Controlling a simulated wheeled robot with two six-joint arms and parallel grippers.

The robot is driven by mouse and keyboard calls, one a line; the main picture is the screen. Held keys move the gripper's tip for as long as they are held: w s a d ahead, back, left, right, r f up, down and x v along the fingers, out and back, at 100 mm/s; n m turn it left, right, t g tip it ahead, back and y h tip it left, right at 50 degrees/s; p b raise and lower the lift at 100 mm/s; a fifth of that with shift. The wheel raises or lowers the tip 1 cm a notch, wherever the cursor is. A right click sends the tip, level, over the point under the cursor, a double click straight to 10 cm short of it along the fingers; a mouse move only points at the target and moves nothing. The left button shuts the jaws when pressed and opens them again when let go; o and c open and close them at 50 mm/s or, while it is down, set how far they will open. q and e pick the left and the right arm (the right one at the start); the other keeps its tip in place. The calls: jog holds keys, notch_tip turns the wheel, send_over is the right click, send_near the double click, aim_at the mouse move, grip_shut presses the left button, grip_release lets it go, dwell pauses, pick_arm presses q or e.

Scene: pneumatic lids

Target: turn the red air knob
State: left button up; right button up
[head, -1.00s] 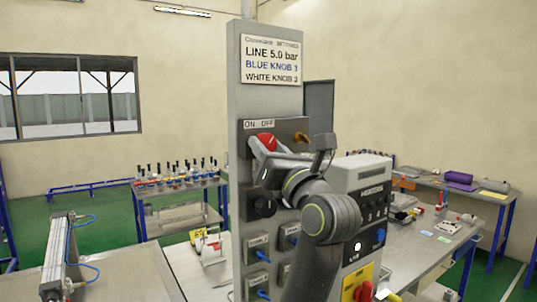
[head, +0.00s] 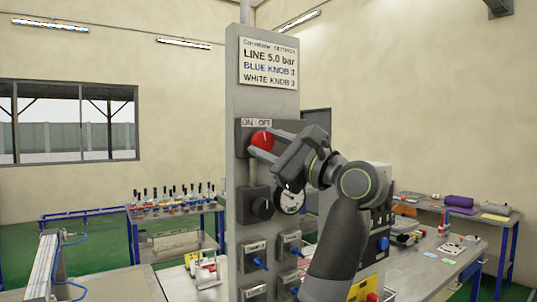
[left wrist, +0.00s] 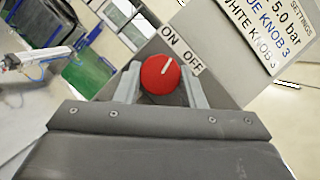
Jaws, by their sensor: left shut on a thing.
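The red air knob (head: 262,141) sits on a dark plate on the upright grey panel, under an ON OFF label (head: 256,123). It also shows in the left wrist view (left wrist: 160,74), with a white line pointing up and slightly right, toward the ON OFF label (left wrist: 180,47). My left gripper (head: 264,144) reaches the knob from the right, one finger at each side. In the left wrist view its fingers (left wrist: 160,76) flank the knob and are shut on it. My right gripper is in neither view.
A black knob (head: 260,205) and a round gauge (head: 290,200) are below. Blue-handled valves (head: 258,262) sit lower on the panel. A settings sign (head: 269,63) is above. A grey instrument box stands behind my arm, and benches (head: 435,265) stand around the panel.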

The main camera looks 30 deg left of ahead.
pick_arm(q)
jog(key=n+g, duration=0.1)
jog(key=n, duration=0.2)
jog(key=shift+h, duration=0.4)
jog(key=shift+w+r+n+g+h, duration=0.1)
jog(key=shift+n+g+h, duration=0.2)
jog(key=shift+n, duration=0.65)
jog(key=shift+r+n+g+h, duration=0.1)
jog(key=shift+n+g+h, duration=0.15)
jog(key=shift+n, duration=0.7)
jog(key=shift+f, duration=0.1)
jog(key=o, duration=1)
jog(key=shift+d, duration=0.15)
